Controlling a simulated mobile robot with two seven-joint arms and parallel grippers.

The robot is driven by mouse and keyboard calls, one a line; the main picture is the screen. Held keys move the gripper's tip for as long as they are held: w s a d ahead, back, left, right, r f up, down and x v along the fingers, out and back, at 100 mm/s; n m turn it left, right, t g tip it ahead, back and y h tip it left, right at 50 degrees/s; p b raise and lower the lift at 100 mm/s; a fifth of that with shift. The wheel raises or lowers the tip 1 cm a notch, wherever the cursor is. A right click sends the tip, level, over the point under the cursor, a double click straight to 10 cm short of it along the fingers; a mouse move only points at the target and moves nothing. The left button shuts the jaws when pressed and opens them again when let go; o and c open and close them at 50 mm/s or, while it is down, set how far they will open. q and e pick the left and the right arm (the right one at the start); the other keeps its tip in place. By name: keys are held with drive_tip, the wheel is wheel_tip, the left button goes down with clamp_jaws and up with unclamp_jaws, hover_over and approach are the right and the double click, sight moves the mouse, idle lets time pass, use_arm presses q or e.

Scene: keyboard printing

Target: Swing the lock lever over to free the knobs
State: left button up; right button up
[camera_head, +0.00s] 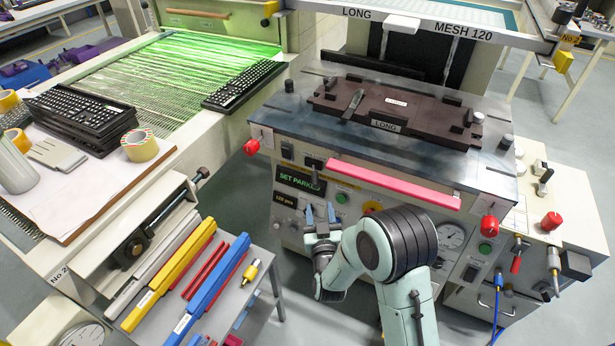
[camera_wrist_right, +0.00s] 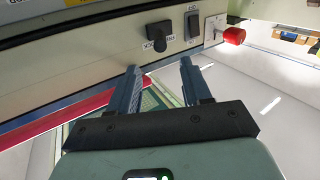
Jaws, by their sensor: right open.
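Red knobs stand at the machine's front left (camera_head: 252,147), front right (camera_head: 489,228) and far right (camera_head: 551,220). My right gripper (camera_head: 320,213) is open and empty, below the lever and apart from it. Its two blue-grey fingers (camera_wrist_right: 159,68) point toward the panel. My left gripper is not in view.
A pink-red bar (camera_head: 393,184) runs along the machine's front edge, above the panel. A black rocker switch (camera_head: 287,150) sits left of the lever. A green display (camera_head: 300,180) reads "SET PARKED". A rack with yellow (camera_head: 172,275) and blue squeegees (camera_head: 207,287) stands at lower left.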

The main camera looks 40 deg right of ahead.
sight(315, 174)
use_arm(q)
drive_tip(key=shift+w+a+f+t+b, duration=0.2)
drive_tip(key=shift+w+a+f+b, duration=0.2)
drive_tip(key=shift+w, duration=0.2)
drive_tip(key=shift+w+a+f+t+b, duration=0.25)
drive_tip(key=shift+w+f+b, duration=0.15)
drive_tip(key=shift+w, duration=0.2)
use_arm(e)
drive_tip(key=x, duration=1.3)
drive_tip(key=shift+w, duration=0.1)
drive_tip(key=shift+r, duration=0.1)
clamp_jaws()
